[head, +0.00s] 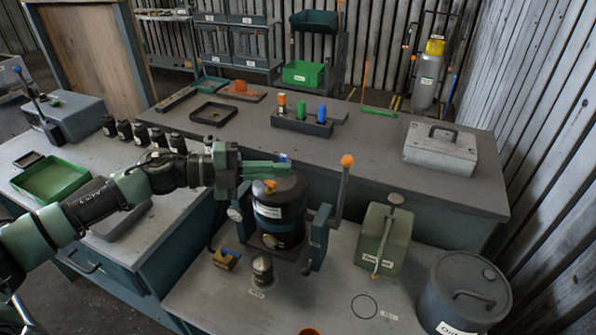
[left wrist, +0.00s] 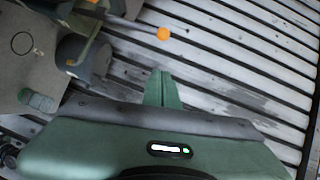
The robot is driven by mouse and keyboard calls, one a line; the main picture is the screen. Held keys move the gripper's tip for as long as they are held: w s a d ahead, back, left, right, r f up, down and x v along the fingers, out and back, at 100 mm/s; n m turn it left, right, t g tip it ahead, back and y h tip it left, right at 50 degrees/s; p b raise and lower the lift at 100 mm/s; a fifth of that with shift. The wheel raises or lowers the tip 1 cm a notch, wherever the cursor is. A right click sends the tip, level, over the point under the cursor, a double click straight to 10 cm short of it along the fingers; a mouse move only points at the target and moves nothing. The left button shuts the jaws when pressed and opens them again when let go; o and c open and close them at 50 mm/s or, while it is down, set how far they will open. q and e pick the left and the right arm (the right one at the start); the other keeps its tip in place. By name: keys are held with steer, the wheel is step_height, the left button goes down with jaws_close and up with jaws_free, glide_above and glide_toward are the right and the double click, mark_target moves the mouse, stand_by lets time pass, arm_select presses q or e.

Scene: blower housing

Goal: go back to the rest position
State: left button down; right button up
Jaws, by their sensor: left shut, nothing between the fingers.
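My left arm comes in from the left in the head view. Its gripper (head: 284,168) has its green fingers together and empty, just above and behind the dark round blower housing (head: 280,212) as seen from the head. A small blue part shows right by the fingertips. I cannot tell if the fingers touch anything. In the left wrist view the closed fingers (left wrist: 160,86) point toward the slatted wall, with nothing between them. The lever with an orange knob (head: 346,162) stands upright beside the housing; its knob also shows in the left wrist view (left wrist: 163,34). My right gripper is not in view.
A green box (head: 383,240) with a lever and a grey lidded drum (head: 465,290) stand to the right on the front bench. A back table (head: 360,150) carries a bottle rack (head: 302,125) and a grey case (head: 440,150). A green tray (head: 50,180) lies on the left bench.

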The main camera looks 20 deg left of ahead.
arm_select(q)
steer(key=w+d+f+n+t+y, duration=0.2)
steer(key=d+f+n+t+y, duration=0.25)
steer(key=n+t, duration=0.5)
steer(key=s+a+f+n+g+y, duration=0.3)
steer(key=s+f+n+g+y, duration=0.15)
steer(key=f+n+y, duration=0.5)
steer(key=s+d+f+n+g, duration=0.1)
steer(key=s+f+n+g, duration=0.35)
steer(key=s, duration=0.85)
steer(key=s+d+f+n+g, duration=0.1)
steer(key=s+f+n+g, duration=0.1)
steer(key=s+f+g, duration=0.75)
steer(key=s+f+t, duration=0.1)
steer(key=s+f, duration=0.1)
steer(key=f, duration=1.1)
steer(key=s+f+t, duration=0.2)
steer(key=s+f, duration=0.1)
steer(key=f, duration=1.1)
steer(key=s+a+f+g, duration=0.1)
steer(key=s+a+f, duration=0.2)
steer(key=s+f, duration=1.1)
steer(key=shift+s+g, duration=0.3)
steer(key=shift+s, duration=0.65)
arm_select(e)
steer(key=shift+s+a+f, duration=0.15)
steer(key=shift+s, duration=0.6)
